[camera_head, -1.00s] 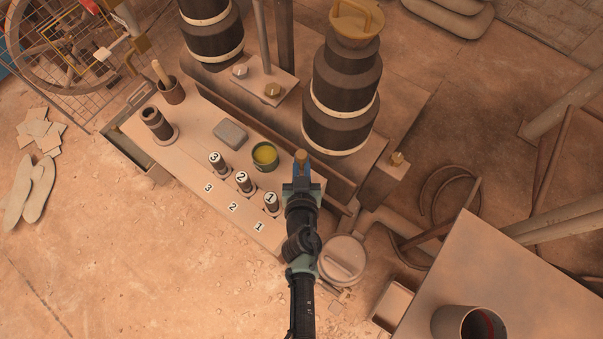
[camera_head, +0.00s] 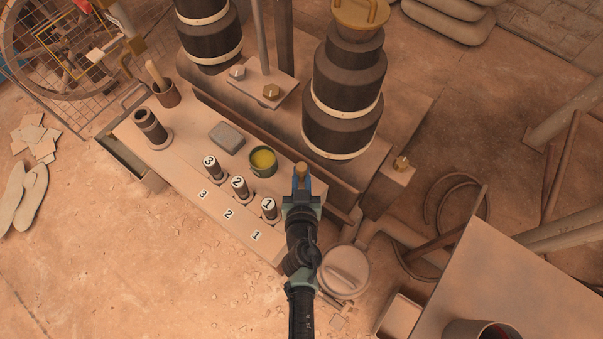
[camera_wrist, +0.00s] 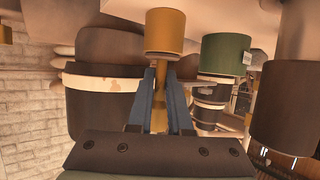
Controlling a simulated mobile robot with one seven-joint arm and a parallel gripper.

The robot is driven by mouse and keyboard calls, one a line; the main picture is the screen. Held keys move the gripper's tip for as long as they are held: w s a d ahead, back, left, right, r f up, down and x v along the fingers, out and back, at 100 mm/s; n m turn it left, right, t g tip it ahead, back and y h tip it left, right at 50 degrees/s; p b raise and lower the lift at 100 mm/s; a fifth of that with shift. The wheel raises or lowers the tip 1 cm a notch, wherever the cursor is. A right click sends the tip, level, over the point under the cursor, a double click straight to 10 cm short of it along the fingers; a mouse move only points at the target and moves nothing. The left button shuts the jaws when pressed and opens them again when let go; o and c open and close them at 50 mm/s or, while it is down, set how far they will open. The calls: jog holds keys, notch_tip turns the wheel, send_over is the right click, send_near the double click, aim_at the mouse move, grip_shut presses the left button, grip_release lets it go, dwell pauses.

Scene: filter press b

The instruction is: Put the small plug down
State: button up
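The small plug is a brass-coloured piece with a round head and a narrower stem; its head shows in the wrist view (camera_wrist: 165,32) and just beyond my fingers in the head view (camera_head: 301,169). My gripper (camera_wrist: 161,100) has its blue fingers closed on the plug's stem, with the head sticking out past the tips. In the head view my gripper (camera_head: 301,186) is over the right end of the bench (camera_head: 190,168). I cannot tell whether the plug touches the bench.
Numbered dark cylinders 1 (camera_head: 268,208), 2 (camera_head: 239,188) and 3 (camera_head: 212,167) stand left of my gripper. A green tin with yellow contents (camera_head: 263,161) and a grey block (camera_head: 227,135) are behind them. The tall dark stacked column (camera_head: 343,105) rises close behind my gripper.

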jog(key=o, duration=0.3)
jog(key=shift+o, duration=0.2)
jog(key=shift+r, duration=0.25)
jog(key=p+v, duration=0.2)
jog(key=v, duration=1)
jog(key=w+d+r+m+t+h, duration=0.1)
jog(key=w+r+t, duration=0.1)
jog(key=w+r, duration=0.7)
jog(key=w+d+r+t+h, duration=0.15)
jog(key=w+r, duration=0.35)
jog(key=r, duration=0.8)
jog(key=w+d+r+m+t, duration=0.1)
jog(key=w+r+t, duration=0.25)
jog(key=r, duration=1.35)
jog(key=s+a+r+t, duration=0.1)
jog(key=s+r, duration=0.3)
jog(key=r, duration=0.6)
jog(key=s+a+r+n+t+y, duration=0.1)
jog(key=s+r+t, duration=0.2)
jog(key=r, duration=0.8)
jog(key=s+a+r+n+t+y, duration=0.1)
jog(key=s+r+t, duration=0.1)
jog(key=s+r, duration=0.4)
notch_tip(320, 180, up, 5)
jog(key=shift+s+a+r+t, duration=0.2)
jog(key=shift+s+a+t, duration=0.05)
jog(key=shift+s+t, duration=0.15)
